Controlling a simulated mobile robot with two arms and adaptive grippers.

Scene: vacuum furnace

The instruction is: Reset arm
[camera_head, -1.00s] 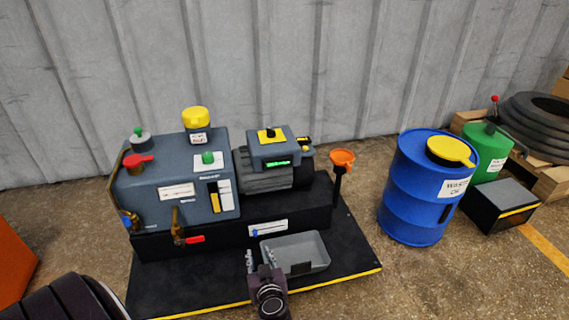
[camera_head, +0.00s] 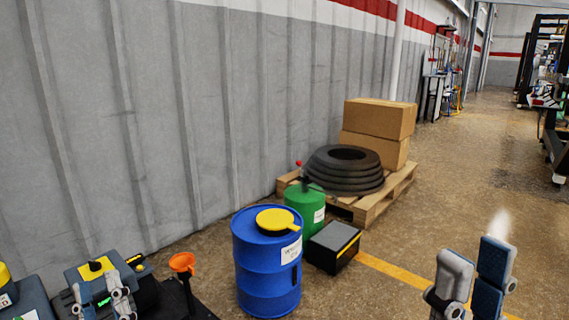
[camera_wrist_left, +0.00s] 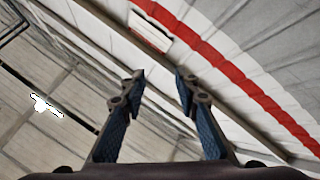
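My left gripper (camera_head: 98,286) is at the lower left of the head view, in front of the grey pump unit (camera_head: 92,268) with its yellow cap. In the left wrist view its two blue-padded fingers (camera_wrist_left: 158,88) stand apart with nothing between them. My right gripper (camera_head: 474,256) is at the lower right of the head view, over open floor. Its two fingers point up, with a narrow gap between them and nothing held. The gripper bases are cut off by the frame edge.

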